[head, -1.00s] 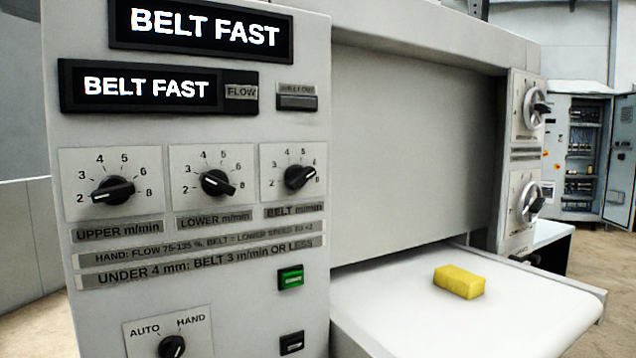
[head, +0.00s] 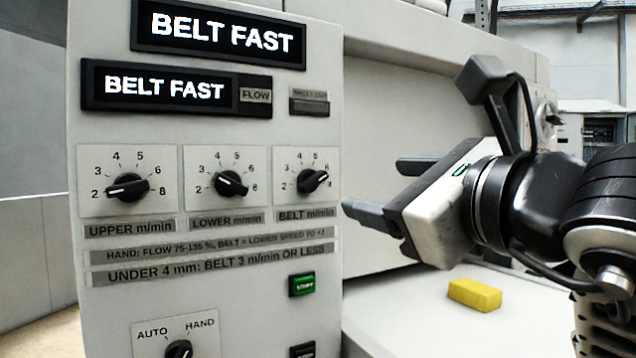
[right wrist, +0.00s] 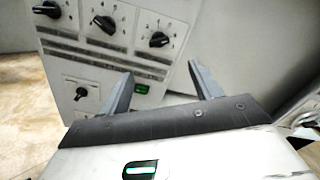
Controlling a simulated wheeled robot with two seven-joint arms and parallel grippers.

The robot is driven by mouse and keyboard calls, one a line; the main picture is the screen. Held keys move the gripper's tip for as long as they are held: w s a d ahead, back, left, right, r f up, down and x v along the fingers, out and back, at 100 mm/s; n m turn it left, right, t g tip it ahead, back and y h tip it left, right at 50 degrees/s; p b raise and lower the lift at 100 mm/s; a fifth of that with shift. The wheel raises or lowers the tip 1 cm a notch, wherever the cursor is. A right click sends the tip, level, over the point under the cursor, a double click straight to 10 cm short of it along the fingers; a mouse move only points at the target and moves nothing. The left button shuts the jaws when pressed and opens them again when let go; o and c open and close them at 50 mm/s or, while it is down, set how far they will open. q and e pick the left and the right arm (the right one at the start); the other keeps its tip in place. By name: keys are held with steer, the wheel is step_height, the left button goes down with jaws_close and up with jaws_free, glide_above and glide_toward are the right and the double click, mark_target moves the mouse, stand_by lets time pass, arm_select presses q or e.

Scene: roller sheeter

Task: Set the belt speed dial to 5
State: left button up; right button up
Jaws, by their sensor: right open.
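The belt speed dial (head: 313,181) is the rightmost of three black knobs on the grey panel, above the label BELT m/min. Its pointer is turned toward the upper right, around the 6 mark. It also shows in the right wrist view (right wrist: 159,40). My right gripper (head: 372,184) is open and empty, just right of the panel's edge and to the right of the dial, not touching it. Its two fingers show in the right wrist view (right wrist: 160,88), with the dial beyond them. My left gripper is not in view.
The upper dial (head: 127,187) and lower dial (head: 230,184) sit left of the belt dial. Two displays read BELT FAST (head: 160,86). A green start button (head: 302,285) is below. A yellow block (head: 475,295) lies on the white belt (head: 400,325).

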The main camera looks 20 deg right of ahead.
mark_target(316, 180)
steer(key=w+a+p, duration=0.1)
steer(key=w, duration=0.4)
steer(key=w+a+p, duration=0.1)
steer(key=w, duration=0.4)
steer(key=w+a+p, duration=0.1)
steer(key=w, duration=0.4)
steer(key=shift+w+f, duration=0.1)
steer(key=c, duration=1)
